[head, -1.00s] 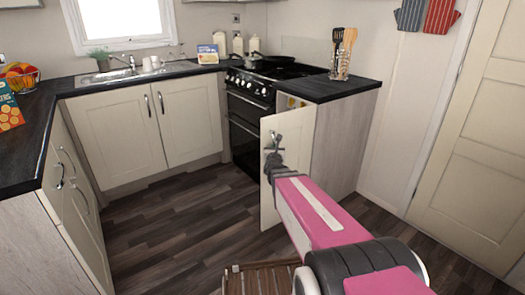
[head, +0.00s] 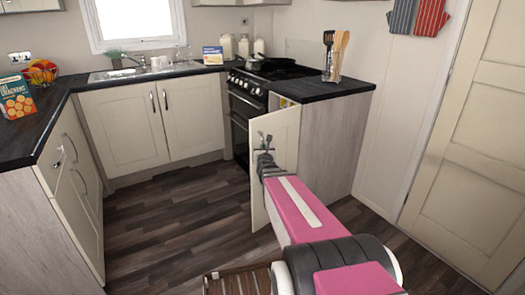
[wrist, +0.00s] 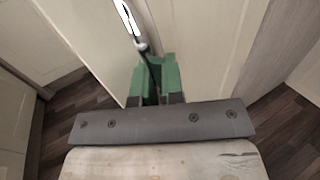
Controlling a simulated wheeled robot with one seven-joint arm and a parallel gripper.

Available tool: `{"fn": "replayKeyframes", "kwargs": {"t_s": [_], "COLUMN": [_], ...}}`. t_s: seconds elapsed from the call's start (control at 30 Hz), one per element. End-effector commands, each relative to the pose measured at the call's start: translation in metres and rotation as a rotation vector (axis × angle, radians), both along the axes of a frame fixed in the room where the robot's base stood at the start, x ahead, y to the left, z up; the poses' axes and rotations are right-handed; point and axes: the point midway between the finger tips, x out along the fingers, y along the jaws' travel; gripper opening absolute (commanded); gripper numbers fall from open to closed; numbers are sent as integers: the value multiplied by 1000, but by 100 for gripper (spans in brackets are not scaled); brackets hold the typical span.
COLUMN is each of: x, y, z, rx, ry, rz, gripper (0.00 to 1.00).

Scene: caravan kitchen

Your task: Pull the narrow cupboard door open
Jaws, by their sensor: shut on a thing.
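The narrow cupboard door (head: 286,137) stands open, swung out from the cabinet to the right of the stove. In the wrist view the cream door panel (wrist: 195,45) fills the upper middle. In the head view my gripper (head: 264,158) is at the door's handle, with my pink arm reaching up from the bottom. The cupboard's inside is mostly hidden behind the door.
The stove (head: 250,110) is left of the cupboard. A utensil holder (head: 332,93) stands on the dark countertop (head: 350,84) above. The dark floor (head: 180,225) to the left is clear.

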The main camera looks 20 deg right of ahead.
Motion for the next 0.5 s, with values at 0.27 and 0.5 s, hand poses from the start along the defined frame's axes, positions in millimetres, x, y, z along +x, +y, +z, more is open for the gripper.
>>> {"fn": "replayKeyframes", "kwargs": {"t_s": [0.27,0.5], "x": [1,-3], "y": [-1,0], "z": [1,1], "rx": [3,2], "ry": [-5,-2], "rz": [-3,-1], "gripper": [31,31]}}
